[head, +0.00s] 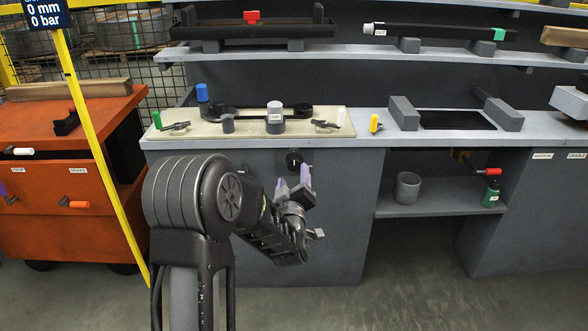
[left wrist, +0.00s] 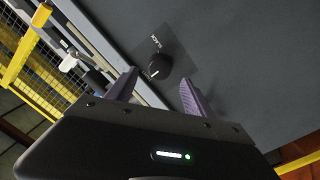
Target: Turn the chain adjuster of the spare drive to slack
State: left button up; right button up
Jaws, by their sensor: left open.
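A round black knob (head: 294,158), which looks like the chain adjuster, sits on the grey front panel below the bench top. In the left wrist view the knob (left wrist: 160,66) has a short white mark toward its lower left. In the left wrist view the knob shows between the fingertips, with no clear contact. My right gripper is out of view.
On the bench top, a beige mat (head: 210,134) bears a dark long part (head: 240,111), a labelled grey cylinder (head: 275,118) and small colored-handled levers. An orange cabinet (head: 60,225) and yellow post (head: 100,160) stand left. A shelf with a grey cup (head: 407,187) is right.

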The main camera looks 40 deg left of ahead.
aim_at(294, 166)
pick_arm(q)
jog(key=b+x, duration=0.1)
jog(key=x, duration=0.5)
jog(key=shift+s, duration=0.1)
jog(key=shift+c, duration=0.3)
grip_shut()
